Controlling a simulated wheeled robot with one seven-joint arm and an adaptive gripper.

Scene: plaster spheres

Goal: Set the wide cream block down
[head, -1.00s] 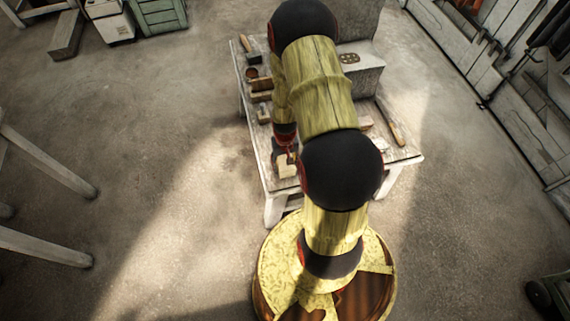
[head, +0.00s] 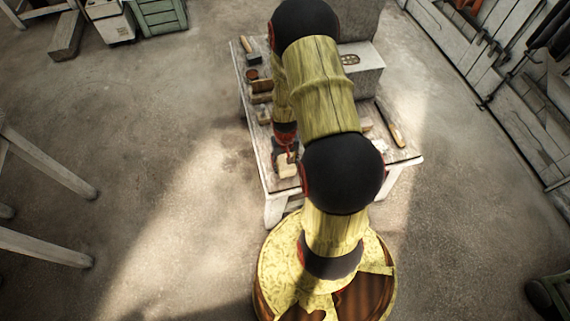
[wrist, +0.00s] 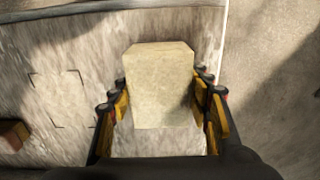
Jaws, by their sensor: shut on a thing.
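The wide cream block (wrist: 160,85) fills the middle of the wrist view, between the two fingers of my gripper (wrist: 160,105). The fingers are shut on its left and right sides. In the head view the cream block (head: 287,167) shows at the near left part of the worktable (head: 264,172), below my gripper (head: 285,150). My arm hides much of the table there. I cannot tell whether the block's underside touches the tabletop.
A dark-cornered square outline (wrist: 60,98) is marked on the tabletop left of the block. A brown block (wrist: 12,135) lies at the wrist view's left edge. A hammer (head: 250,50) and small blocks lie farther back. The table edge is close on the right in the wrist view.

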